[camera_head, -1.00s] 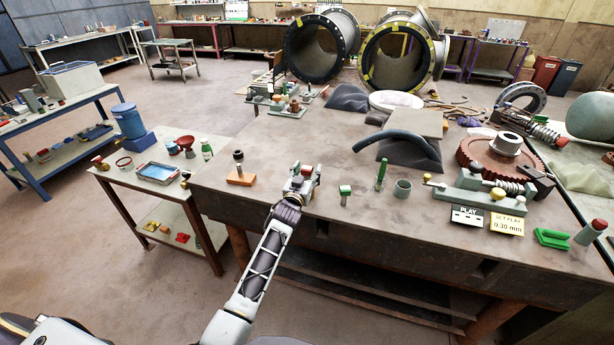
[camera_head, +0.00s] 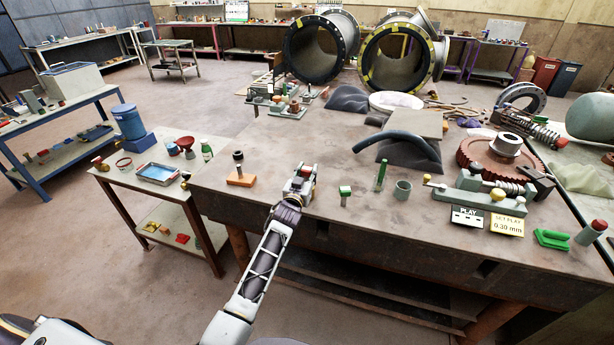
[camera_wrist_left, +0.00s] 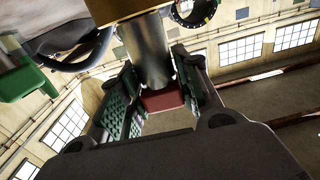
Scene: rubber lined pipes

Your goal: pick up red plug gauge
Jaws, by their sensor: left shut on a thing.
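The red plug gauge shows in the head view as a small red piece (camera_head: 306,170) at my left gripper (camera_head: 300,184), over the front of the large table. In the left wrist view its red block (camera_wrist_left: 163,99) lies between the green-padded fingers of my left gripper (camera_wrist_left: 155,105). A grey cylinder (camera_wrist_left: 148,55) with a brass-coloured collar (camera_wrist_left: 125,9) adjoins the red block there. My left gripper is shut on the gauge. The gripper hides the gauge's lower part in the head view, and I cannot tell whether it touches the table. My right gripper is not in view.
An orange block with a dark knob (camera_head: 240,177) stands left of the gripper. To the right are a short green-topped gauge (camera_head: 345,191), a tall green piece (camera_head: 381,175) and a grey ring (camera_head: 402,189). The bare tabletop (camera_head: 290,145) behind is free.

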